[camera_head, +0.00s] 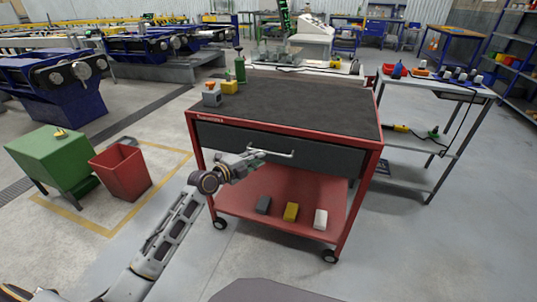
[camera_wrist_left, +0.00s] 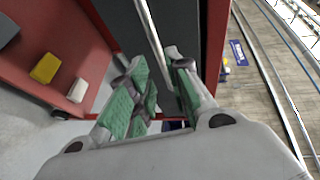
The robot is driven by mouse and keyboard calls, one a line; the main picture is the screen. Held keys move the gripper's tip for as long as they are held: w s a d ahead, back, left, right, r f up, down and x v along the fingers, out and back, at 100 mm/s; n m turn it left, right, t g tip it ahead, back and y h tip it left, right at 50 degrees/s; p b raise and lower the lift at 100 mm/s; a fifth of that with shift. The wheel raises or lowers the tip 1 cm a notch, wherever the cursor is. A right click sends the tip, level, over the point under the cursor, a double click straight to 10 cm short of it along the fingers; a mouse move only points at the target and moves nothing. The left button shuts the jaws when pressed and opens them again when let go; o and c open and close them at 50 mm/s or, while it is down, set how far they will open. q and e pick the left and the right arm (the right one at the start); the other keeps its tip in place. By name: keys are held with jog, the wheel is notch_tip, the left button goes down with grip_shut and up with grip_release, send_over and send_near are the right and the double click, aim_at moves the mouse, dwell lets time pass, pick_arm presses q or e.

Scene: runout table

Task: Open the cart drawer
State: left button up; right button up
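The red cart (camera_head: 292,118) has a dark top and one dark grey drawer (camera_head: 318,153) whose front looks flush with the frame. A pale bar handle (camera_head: 281,155) runs across the drawer front. My left gripper (camera_head: 256,158) is at the left part of this handle. In the left wrist view, my left gripper (camera_wrist_left: 161,84) is open, with green-padded fingers apart. The handle bar (camera_wrist_left: 152,35) runs down toward the gap between them. Whether a finger touches the bar cannot be told. My right gripper is not in view.
The cart's lower shelf holds a dark block (camera_head: 264,205), a yellow block (camera_head: 291,212) and a white block (camera_head: 320,219). A red bin (camera_head: 121,172) is at left, a grey side table (camera_head: 437,88) at right. Floor before the cart is clear.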

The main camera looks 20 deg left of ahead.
aim_at(268, 153)
pick_arm(q)
jog(key=shift+b+x, duration=0.55)
jog(key=shift+x, duration=3.1)
grip_shut()
